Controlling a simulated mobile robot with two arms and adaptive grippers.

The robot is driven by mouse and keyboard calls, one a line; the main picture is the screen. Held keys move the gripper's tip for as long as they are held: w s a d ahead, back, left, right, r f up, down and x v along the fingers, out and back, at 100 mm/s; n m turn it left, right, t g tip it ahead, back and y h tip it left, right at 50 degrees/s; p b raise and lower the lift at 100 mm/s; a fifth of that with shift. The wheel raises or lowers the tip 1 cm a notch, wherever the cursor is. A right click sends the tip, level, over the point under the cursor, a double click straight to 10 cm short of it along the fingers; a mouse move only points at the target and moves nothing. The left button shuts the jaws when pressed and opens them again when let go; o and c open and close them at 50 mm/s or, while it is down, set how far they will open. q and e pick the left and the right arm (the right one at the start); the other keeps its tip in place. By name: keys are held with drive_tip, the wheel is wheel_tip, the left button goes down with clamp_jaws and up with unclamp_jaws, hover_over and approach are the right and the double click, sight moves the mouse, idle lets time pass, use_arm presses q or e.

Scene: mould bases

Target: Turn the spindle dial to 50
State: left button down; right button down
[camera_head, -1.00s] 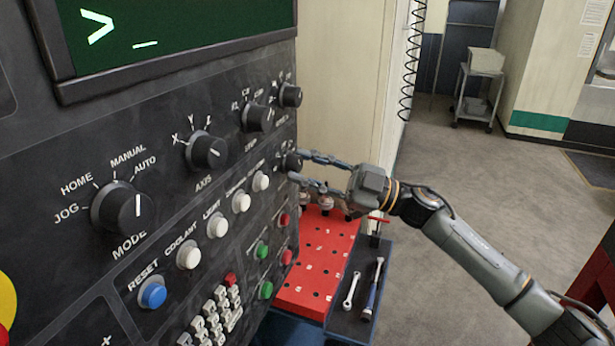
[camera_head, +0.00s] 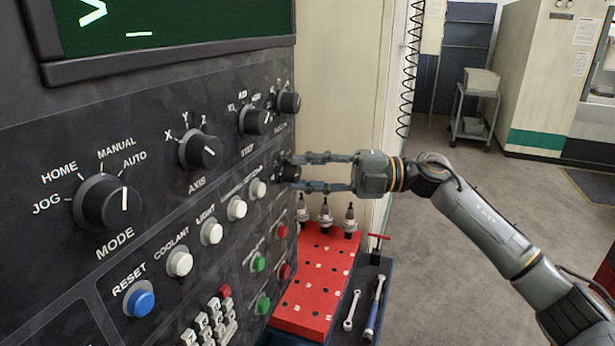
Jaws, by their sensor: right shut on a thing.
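A small black dial (camera_head: 289,171) sits on the right edge of the dark control panel, below the upper row of knobs. I take it to be the spindle dial; its label and scale are too small or hidden to read. My right gripper (camera_head: 295,172) comes in from the right, its two fingers lying nearly level, one above and one below the dial. It is shut on the dial, and the fingers partly cover it. I cannot tell which number the dial points to. My left gripper is not in view.
The panel also carries the mode knob (camera_head: 108,203), axis knob (camera_head: 200,150), step knob (camera_head: 256,121) and another knob (camera_head: 289,102). Push buttons such as the blue reset button (camera_head: 139,301) lie lower. Below the gripper are a red perforated tray (camera_head: 312,285) and upright tool holders (camera_head: 326,217).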

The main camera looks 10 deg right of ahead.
drive_tip(key=shift+n, duration=0.5)
drive_tip(key=c, duration=1)
unclamp_jaws()
drive_tip(key=v, duration=1.2)
drive_tip(key=shift+w+r, duration=0.1)
drive_tip(key=shift+r, duration=0.1)
